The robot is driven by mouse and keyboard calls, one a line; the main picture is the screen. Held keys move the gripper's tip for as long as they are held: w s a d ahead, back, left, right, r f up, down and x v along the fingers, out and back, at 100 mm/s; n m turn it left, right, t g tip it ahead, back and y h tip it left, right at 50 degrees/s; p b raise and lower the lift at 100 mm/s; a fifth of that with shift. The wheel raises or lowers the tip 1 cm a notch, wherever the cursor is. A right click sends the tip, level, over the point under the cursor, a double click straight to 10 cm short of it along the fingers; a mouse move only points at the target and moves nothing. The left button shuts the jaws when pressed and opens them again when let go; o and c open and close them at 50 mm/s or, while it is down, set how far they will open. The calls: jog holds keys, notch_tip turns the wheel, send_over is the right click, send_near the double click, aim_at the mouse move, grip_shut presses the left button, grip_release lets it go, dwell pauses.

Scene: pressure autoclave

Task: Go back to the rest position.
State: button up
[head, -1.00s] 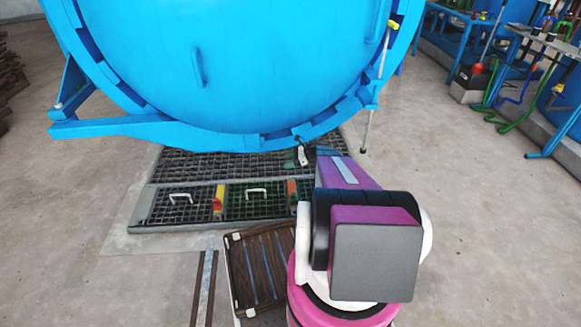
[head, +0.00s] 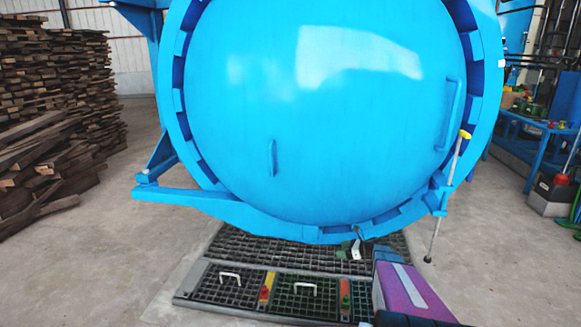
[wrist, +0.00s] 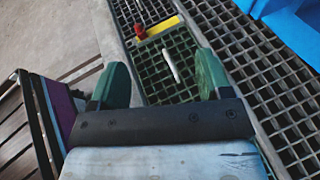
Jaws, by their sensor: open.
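My gripper (wrist: 160,78) is open in the wrist view, with its two green fingers wide apart and nothing between them. It is over the floor grating, and a white grate handle (wrist: 171,67) shows beyond the gap between the fingers. Whether the fingers touch anything is not shown. In the head view my purple arm comes in at the lower right, in front of the autoclave, and the fingers cannot be made out. The round blue autoclave door (head: 320,120) is closed as far as I can see, with a vertical handle on its face.
Metal grating (head: 225,285) with white handles lies below the door. A small white-and-dark lever (head: 356,250) stands by the door's lower rim. A thin pole with a yellow top (head: 447,195) is on the right. Stacked planks (head: 60,110) are at the left.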

notch_tip(320, 180, up, 14)
jog(key=d+m+t+h, duration=0.2)
jog(key=m+t+h, duration=0.5)
jog(key=m+h, duration=1.35)
jog(key=s+a+m+g+y, duration=0.4)
jog(key=s+a+m+g, duration=0.2)
jog(key=s+m, duration=0.7)
jog(key=s+a+r+m+g+y, duration=0.1)
jog(key=s+a+m+g+y, duration=0.3)
jog(key=s+m, duration=0.9)
jog(key=a+m+g, duration=0.1)
jog(key=a+g, duration=0.1)
jog(key=g, duration=0.1)
jog(key=shift+s+a, duration=0.35)
jog(key=shift+r+y, duration=0.1)
jog(key=shift+y, duration=0.15)
